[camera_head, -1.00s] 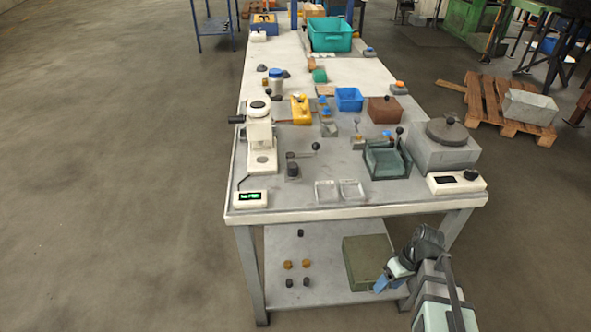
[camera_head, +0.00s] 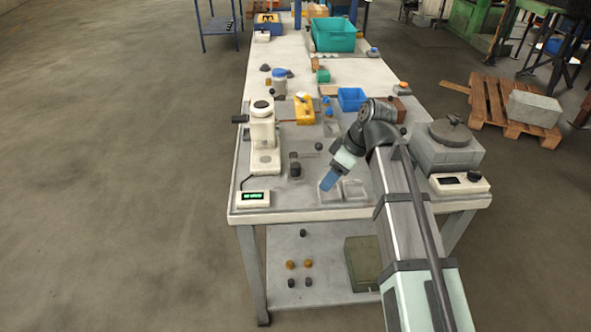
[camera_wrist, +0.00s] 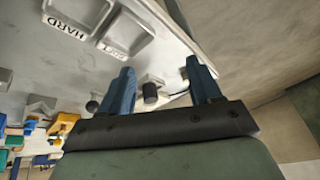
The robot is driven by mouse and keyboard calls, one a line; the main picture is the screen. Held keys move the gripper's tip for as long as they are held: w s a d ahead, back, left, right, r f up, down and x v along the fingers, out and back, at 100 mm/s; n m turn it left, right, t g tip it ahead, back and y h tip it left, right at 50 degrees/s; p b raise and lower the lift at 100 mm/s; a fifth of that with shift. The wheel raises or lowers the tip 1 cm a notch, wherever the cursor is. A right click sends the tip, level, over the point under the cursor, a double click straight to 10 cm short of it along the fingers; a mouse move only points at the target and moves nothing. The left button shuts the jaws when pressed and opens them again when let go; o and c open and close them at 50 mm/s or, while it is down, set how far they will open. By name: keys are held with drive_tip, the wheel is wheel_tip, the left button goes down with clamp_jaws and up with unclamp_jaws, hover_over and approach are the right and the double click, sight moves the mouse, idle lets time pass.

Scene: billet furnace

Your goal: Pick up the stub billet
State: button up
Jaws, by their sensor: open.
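A short dark cylinder (camera_head: 295,171), which looks like the stub billet, stands on the grey bench in front of a small block, left of my gripper. In the wrist view the dark cylinder (camera_wrist: 150,93) shows between the fingertips but beyond them, apart from both. My gripper (camera_head: 328,181) is open and empty, its blue fingers above the bench near the two clear trays. Both fingers also show in the wrist view (camera_wrist: 158,78). Several other short cylinders, dark and orange-brown, stand on the lower shelf (camera_head: 325,275).
The clear trays (camera_wrist: 127,34) are labelled; one reads HARD. A ball-ended lever (camera_head: 318,146) stands just behind the dark cylinder. A white press-like device (camera_head: 264,140) is to its left, with a green display box (camera_head: 253,199) in front. A grey lidded block (camera_head: 447,150) is at right.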

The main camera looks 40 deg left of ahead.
drive_tip(key=t, duration=0.1)
approach(296, 165)
drive_tip(key=f, duration=0.3)
drive_tip(key=shift+s+a+f, duration=0.2)
drive_tip(key=shift+s+f, duration=0.05)
drive_tip(key=shift+s, duration=0.1)
drive_tip(key=shift+w+a+x, duration=0.1)
drive_tip(key=shift+a+x, duration=0.1)
drive_tip(key=shift+x, duration=1.15)
drive_tip(key=shift+w+a+x, duration=0.15)
drive_tip(key=shift+a+x, duration=0.05)
drive_tip(key=shift+x, duration=1.1)
drive_tip(key=shift+r, duration=0.1)
drive_tip(key=shift+c, duration=0.4)
clamp_jaws()
